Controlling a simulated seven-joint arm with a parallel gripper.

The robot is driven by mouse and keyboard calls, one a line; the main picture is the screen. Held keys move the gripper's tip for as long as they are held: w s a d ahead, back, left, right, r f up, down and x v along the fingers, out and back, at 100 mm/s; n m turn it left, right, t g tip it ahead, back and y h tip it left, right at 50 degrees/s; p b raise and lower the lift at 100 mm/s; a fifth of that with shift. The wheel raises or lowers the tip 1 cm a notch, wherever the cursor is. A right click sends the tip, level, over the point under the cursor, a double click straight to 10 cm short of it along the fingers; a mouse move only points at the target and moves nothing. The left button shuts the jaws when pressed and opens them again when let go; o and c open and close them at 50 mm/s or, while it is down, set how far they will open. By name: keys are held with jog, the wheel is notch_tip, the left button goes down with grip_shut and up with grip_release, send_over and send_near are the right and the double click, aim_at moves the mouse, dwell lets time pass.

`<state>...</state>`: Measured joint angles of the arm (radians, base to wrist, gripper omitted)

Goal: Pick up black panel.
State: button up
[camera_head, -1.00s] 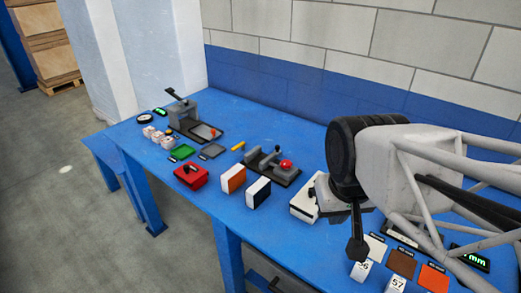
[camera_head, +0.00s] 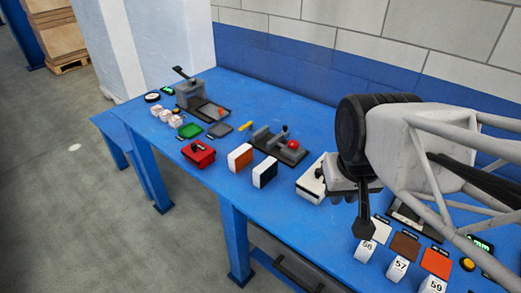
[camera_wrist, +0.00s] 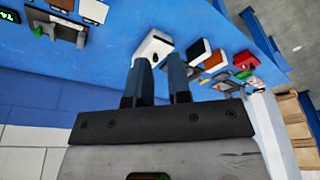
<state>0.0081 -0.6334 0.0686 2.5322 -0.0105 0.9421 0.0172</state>
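The black panel is most likely the upright white block with a black face (camera_head: 265,173), standing on the blue table. An orange-faced block stands just left of it. In the wrist view the black-faced block (camera_wrist: 199,50) shows beyond the fingers, to the right of a white box. My gripper (camera_head: 363,228) is right of the black-faced block, above the table and apart from it. In the wrist view my gripper (camera_wrist: 161,70) has its two fingers spread with nothing between them. The fingertips are only partly clear in the head view.
A white box (camera_head: 313,182) stands between my gripper and the black-faced block. Numbered white blocks (camera_head: 397,268) and colour samples lie at right. A wall runs behind.

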jog(key=o, duration=1)
jog(key=shift+c, duration=0.2)
jog(key=m+g+y, duration=0.3)
jog(key=m+g, duration=0.3)
jog(key=m, duration=0.3)
send_over(270, 161)
notch_tip(270, 161, down, 19)
jog(key=shift+s+f, duration=0.15)
jog(key=shift+f, duration=0.25)
